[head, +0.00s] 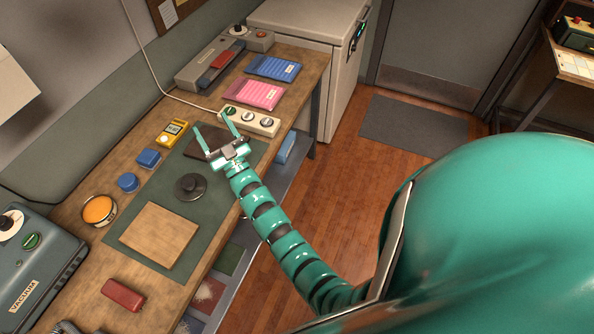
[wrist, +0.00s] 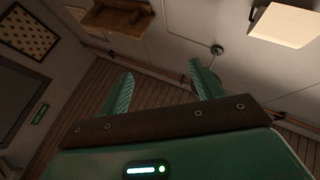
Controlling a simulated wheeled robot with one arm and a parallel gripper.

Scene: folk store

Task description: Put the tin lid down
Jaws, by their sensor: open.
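My gripper (head: 210,122) is open over the far part of the workbench, above or near a dark square plate (head: 230,149). In the wrist view my gripper (wrist: 160,69) has its two green fingers apart with nothing between them. A dark round disc with a knob (head: 190,187) lies on the green mat (head: 128,222), nearer than my gripper and apart from it. It may be the tin lid; I cannot tell for sure.
A wooden board (head: 158,236) lies on the mat. Blue pieces (head: 128,182) and a yellow meter (head: 172,133) line its left side. A white box with knobs (head: 250,121), pink pack (head: 254,94) and blue pack (head: 273,68) are beyond. A red block (head: 122,295) lies nearer.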

